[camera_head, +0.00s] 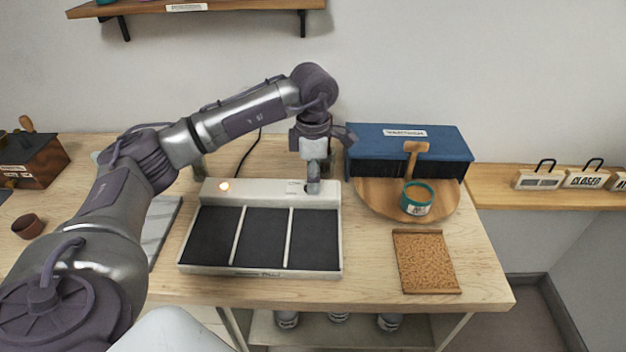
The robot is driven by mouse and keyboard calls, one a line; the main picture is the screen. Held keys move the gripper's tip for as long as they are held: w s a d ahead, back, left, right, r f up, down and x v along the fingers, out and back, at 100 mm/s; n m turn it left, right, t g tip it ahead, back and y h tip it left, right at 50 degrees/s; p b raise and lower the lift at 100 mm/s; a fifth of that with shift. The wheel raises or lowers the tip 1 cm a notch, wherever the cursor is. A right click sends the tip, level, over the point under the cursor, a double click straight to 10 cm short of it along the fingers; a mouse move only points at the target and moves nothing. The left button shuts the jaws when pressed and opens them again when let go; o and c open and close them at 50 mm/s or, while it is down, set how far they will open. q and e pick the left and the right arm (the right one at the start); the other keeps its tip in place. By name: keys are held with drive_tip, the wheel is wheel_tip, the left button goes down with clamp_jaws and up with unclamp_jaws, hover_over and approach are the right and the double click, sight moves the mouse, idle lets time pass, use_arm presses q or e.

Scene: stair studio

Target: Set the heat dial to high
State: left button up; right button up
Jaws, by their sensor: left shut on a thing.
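A white warming tray (186,262) with three dark panels sits on the wooden table. Its raised back strip has a glowing orange light (224,186) at the left and a small label (295,184) near the right end. My left gripper (313,187) points down at the right end of this strip. It is shut on the heat dial, which is mostly hidden by the fingers. I cannot read the dial's setting. My right gripper is not in view.
A blue box (410,143) stands behind a round wooden board (376,205) with a teal tin (416,202) on it. A cork mat (425,262) lies front right. A dark wooden box (36,160) and brown cup (27,226) are at the left. A shelf (230,5) hangs above.

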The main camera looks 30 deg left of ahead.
use_arm(q)
drive_tip(key=shift+w+r+m, duration=0.1)
drive_tip(key=shift+r+m, duration=0.05)
drive_tip(key=shift+m, duration=0.25)
drive_tip(key=o, duration=1.2)
drive_tip(key=shift+c, duration=0.2)
wheel_tip(320, 180, up, 12)
